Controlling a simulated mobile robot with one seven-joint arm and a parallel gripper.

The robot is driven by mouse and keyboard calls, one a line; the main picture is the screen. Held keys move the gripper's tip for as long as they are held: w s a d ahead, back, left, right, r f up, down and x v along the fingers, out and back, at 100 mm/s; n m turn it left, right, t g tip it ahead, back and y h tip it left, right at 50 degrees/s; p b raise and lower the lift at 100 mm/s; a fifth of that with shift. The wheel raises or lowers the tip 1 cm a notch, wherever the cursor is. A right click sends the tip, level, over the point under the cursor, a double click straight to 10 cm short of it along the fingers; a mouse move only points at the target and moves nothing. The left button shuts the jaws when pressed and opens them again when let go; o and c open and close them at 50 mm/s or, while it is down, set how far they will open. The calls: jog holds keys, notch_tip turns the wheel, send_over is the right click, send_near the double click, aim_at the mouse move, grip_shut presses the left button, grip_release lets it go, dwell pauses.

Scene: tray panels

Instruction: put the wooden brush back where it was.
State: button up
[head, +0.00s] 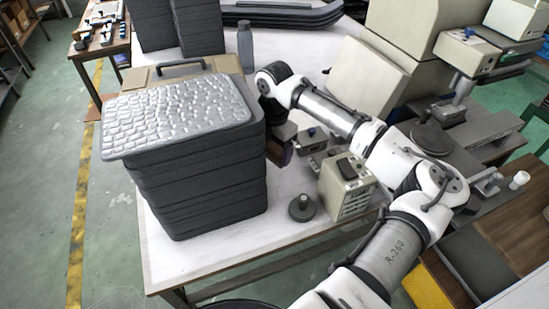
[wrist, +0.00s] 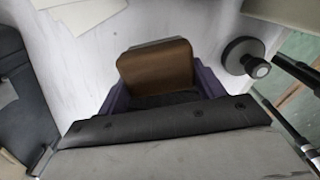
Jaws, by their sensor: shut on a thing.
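The wooden brush (wrist: 155,68) shows in the wrist view as a brown block with rounded corners. My gripper (wrist: 160,88) is shut on it, with a dark purple finger at each side. The brush's lower part is hidden behind the gripper body. In the head view my gripper (head: 281,150) is low beside the right side of the stack of dark trays (head: 205,185), and partly hidden. I cannot make out the brush clearly there. Below the brush in the wrist view is the white tabletop (wrist: 90,65); I cannot tell whether they touch.
A beige instrument box (head: 347,187) and a dark round knobbed weight (head: 302,207) stand right of the gripper. The weight also shows in the wrist view (wrist: 244,57). A grey bottle (head: 245,47) stands behind the trays. The table's front strip (head: 225,250) is clear.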

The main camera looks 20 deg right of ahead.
aim_at(275, 162)
jog(key=shift+f+p, duration=0.35)
jog(key=shift+f, duration=2.1)
jog(key=shift+f, duration=0.1)
jog(key=o, duration=1)
jog(key=shift+o, duration=0.2)
notch_tip(275, 162, up, 12)
jog(key=shift+r+b, duration=0.1)
jog(key=shift+b, duration=1.15)
